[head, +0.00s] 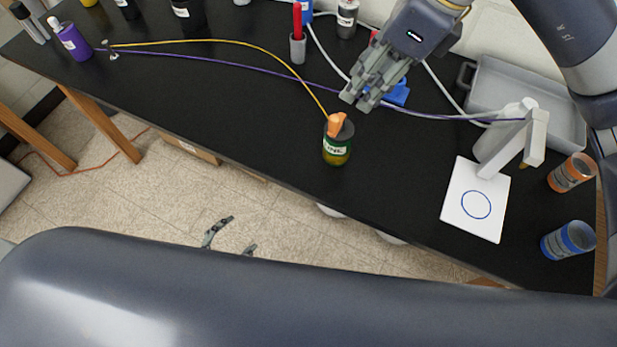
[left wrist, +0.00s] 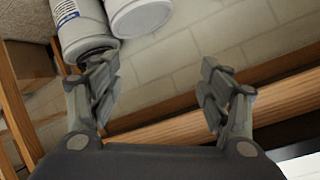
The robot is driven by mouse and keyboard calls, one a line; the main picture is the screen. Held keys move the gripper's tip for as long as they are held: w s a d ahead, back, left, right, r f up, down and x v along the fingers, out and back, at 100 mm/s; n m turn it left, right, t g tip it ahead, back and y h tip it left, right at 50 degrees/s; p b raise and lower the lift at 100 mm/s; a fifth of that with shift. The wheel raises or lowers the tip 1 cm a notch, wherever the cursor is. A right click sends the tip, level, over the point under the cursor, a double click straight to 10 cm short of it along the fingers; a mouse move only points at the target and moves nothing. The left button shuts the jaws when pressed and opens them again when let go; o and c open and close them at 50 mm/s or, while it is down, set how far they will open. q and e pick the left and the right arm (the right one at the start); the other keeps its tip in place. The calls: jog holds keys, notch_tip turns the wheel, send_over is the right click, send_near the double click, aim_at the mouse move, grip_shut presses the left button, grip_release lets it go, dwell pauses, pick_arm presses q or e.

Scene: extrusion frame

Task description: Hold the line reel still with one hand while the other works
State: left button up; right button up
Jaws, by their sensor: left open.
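The line reel (head: 337,150) appears to be the green and yellow canister with an orange top, upright near the front edge of the black bench in the head view. A yellow line (head: 230,42) runs from its top to a small metal fitting (head: 110,49) at the far left. My right gripper (head: 359,99) is above the bench, just up and right of the reel and apart from it. Its fingers look close together; their gap is unclear. My left gripper (head: 231,239) is open and empty over the floor, in front of the bench; its spread fingers show in the left wrist view (left wrist: 158,95).
A purple line crosses the bench to a white stand (head: 510,140). A white card (head: 475,200) with a blue circle lies before it. Orange (head: 572,172) and blue (head: 568,240) jars stand right. A grey tray (head: 545,85) is behind. White containers (left wrist: 85,25) show in the left wrist view.

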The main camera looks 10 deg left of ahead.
pick_arm(q)
jog(key=w+d+r+m+t+h, duration=0.1)
jog(key=w+d+r+m+h, duration=0.15)
jog(key=r, duration=0.45)
jog(key=w+d+r+m+t+h, duration=0.1)
jog(key=w+d+r+h, duration=0.1)
jog(key=d+r, duration=0.35)
jog(key=m+h, duration=0.2)
jog(key=h, duration=0.1)
send_near(338, 145)
jog(key=s+a+f, duration=0.2)
jog(key=a+f, duration=0.1)
jog(key=a, duration=0.2)
jog(key=d+n+y, duration=0.1)
jog(key=d+n, duration=0.1)
jog(key=n, duration=0.1)
jog(key=w+d+n+t+y, duration=0.1)
jog(key=d+n, duration=0.1)
jog(key=n, duration=0.1)
jog(key=w+d+n+t+y, duration=0.1)
jog(key=d+n+y, duration=0.1)
jog(key=n, duration=0.2)
jog(key=shift+w+d+f, duration=0.15)
jog(key=shift+w+f, duration=0.1)
jog(key=shift+f, duration=0.1)
jog(key=shift+w+d+f+n+y, duration=0.1)
jog(key=shift+w+d+n+y, duration=0.15)
jog(key=shift+d+n, duration=0.15)
jog(key=x, duration=1)
jog(key=shift+w, duration=0.3)
